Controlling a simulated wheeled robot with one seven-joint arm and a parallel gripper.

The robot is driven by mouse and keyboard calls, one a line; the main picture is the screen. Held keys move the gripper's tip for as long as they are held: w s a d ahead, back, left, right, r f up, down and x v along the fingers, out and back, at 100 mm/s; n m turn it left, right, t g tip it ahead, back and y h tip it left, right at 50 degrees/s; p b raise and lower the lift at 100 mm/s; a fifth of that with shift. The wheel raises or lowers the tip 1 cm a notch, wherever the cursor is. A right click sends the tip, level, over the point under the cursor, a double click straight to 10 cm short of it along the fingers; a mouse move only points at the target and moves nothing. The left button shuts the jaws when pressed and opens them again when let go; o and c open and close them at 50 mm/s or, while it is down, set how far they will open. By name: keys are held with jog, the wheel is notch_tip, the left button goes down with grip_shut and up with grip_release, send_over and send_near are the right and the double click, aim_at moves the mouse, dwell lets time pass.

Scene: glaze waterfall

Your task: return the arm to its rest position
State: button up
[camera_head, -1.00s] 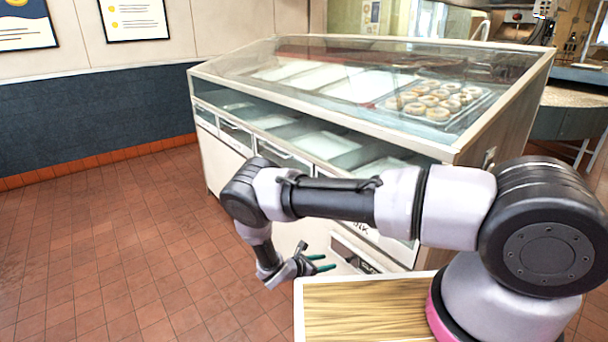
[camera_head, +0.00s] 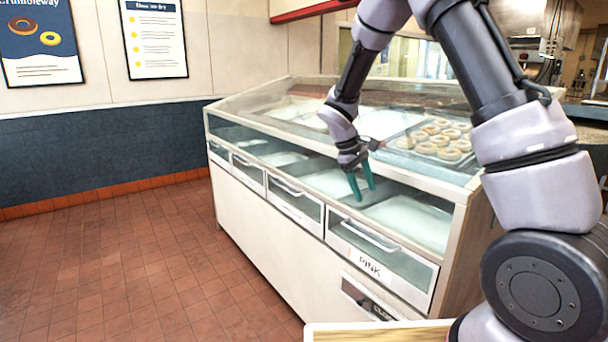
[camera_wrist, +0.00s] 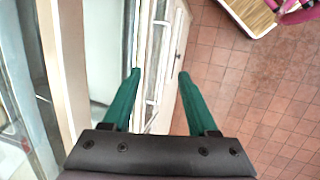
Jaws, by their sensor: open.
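My gripper (camera_head: 361,186) points downward in the head view, in front of the glass display case (camera_head: 462,190) as seen in the picture. Its two green fingers are apart with nothing between them. The wrist view also shows my gripper (camera_wrist: 157,75) open and empty, above the case's front edge and the floor. My arm is raised and bent, with its upper part reaching past the top of the picture. How far the fingers are from the glass I cannot tell.
The case has handled drawers along its front, one labelled PINK (camera_head: 370,267). A tray of doughnuts (camera_head: 440,140) lies inside at the right. A wooden top (camera_head: 375,333) is at the bottom edge. Tiled floor (camera_head: 130,260) is clear on the left.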

jog(key=s+d+r+m+t+y, duration=0.1)
jog(key=s+d+r+m+y, duration=0.15)
jog(key=s+r, duration=0.4)
jog(key=s+d+r+m+t+y, duration=0.1)
jog(key=s+d+r+m+y, duration=0.15)
jog(key=r, duration=0.65)
jog(key=s+d+r+m+t, duration=0.1)
jog(key=s+r+m+t, duration=0.1)
jog(key=s, duration=0.6)
jog(key=s+d+r+m+t+y, duration=0.1)
jog(key=s+r+m+t, duration=0.1)
jog(key=s+r+m, duration=0.2)
jog(key=shift+s+d+r+m+t, duration=0.3)
jog(key=shift+s+d+r, duration=0.1)
jog(key=shift+s+r, duration=1.4)
jog(key=shift+s+f, duration=0.15)
